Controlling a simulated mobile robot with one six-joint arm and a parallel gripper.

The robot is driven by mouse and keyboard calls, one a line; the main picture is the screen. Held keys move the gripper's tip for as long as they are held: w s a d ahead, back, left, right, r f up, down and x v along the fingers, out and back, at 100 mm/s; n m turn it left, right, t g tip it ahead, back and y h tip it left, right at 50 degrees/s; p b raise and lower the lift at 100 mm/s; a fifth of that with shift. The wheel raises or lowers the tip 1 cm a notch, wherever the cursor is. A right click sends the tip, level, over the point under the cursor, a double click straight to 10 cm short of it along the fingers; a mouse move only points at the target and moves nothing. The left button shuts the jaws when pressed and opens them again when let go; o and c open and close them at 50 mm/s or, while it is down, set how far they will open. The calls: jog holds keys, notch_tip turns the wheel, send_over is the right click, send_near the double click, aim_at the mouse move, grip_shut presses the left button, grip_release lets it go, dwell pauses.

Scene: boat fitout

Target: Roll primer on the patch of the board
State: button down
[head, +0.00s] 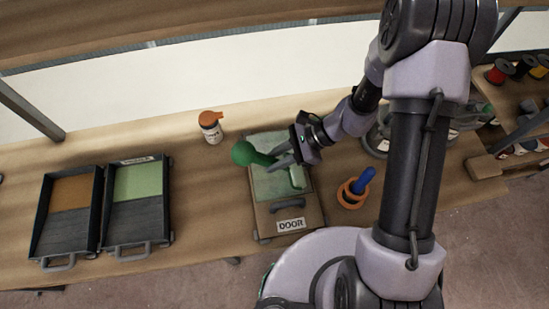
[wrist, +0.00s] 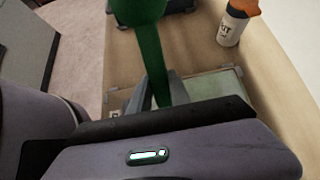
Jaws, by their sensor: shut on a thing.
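My gripper (head: 283,157) is shut on the green handle of a roller (head: 243,153). In the wrist view the green handle (wrist: 152,50) rises between the fingers (wrist: 150,97). The roller's pale green head (head: 298,177) is over the right part of the board's pale green patch; I cannot tell whether it touches. A tray (head: 138,210) with a light green pool stands to the left.
A second tray (head: 67,220) with a brown pool is further left. A white bottle with an orange cap (head: 211,128) stands behind the board; it also shows in the wrist view (wrist: 233,25). A blue-handled tool (head: 362,181) stands in an orange holder (head: 351,196) to the right.

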aim_at(264, 156)
jog(key=shift+f+b, duration=0.9)
jog(key=shift+f, duration=0.1)
jog(key=shift+w+d+r+p, duration=0.1)
jog(key=shift+w+d+p, duration=0.1)
jog(key=shift+d, duration=0.45)
jog(key=shift+w+d+r+p, duration=0.1)
jog(key=shift+w+d, duration=0.05)
jog(key=shift+d, duration=0.45)
jog(key=shift+s+a+f+b, duration=0.2)
jog(key=shift+a+b, duration=0.1)
jog(key=shift+a, duration=0.35)
jog(key=shift+s+a+f+b, duration=0.1)
jog(key=shift+s+a+b, duration=0.15)
jog(key=shift+a, duration=0.4)
notch_tip(264, 156, up, 8)
jog(key=p, duration=0.6)
jog(key=shift+w+r, duration=0.1)
jog(key=shift+r, duration=0.15)
jog(key=shift+f, duration=0.15)
